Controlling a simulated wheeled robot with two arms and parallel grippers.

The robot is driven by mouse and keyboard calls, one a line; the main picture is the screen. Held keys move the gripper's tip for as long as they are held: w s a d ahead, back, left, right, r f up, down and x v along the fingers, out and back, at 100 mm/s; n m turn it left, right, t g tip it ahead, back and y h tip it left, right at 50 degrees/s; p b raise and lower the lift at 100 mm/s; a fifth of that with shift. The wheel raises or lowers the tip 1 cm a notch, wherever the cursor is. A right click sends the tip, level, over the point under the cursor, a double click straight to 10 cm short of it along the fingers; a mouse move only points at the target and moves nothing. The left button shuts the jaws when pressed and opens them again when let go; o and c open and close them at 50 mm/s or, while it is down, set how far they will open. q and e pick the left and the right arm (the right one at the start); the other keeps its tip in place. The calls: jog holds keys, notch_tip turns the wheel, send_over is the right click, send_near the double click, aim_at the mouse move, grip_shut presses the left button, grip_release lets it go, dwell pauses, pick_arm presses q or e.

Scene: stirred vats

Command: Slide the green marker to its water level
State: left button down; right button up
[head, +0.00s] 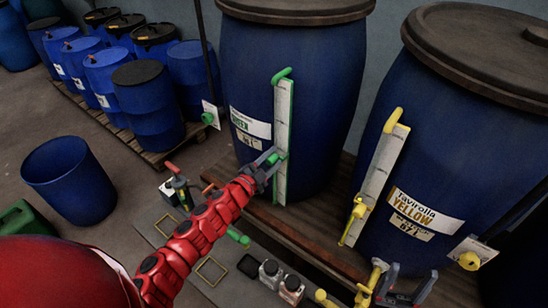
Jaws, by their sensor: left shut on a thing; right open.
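The green gauge (285,115) is a white scale strip with green edging, standing upright on the front of the left blue vat (318,85). The green marker (281,155) shows a little below the middle of the strip, partly hidden by my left gripper (272,163). My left gripper is shut on the green marker, its red arm reaching in from the lower left. The water level behind the scale is too small to read. My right gripper (405,288) is open at the bottom edge, below the yellow vat, apart from the green gauge.
The right vat (425,160) carries a yellow gauge (385,160) with a yellow marker (359,209) low on it. A wooden platform (265,222) bears both vats. Yellow pipework (371,280) stands near my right gripper. An open blue tub (70,180) is at the left.

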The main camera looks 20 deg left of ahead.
aim_at(281, 166)
dwell(0.7)
pick_arm(q)
notch_tip(281, 166, down, 7)
jog(key=b, duration=0.5)
jog(key=shift+b, duration=0.35)
jog(key=c, duration=0.6)
grip_release()
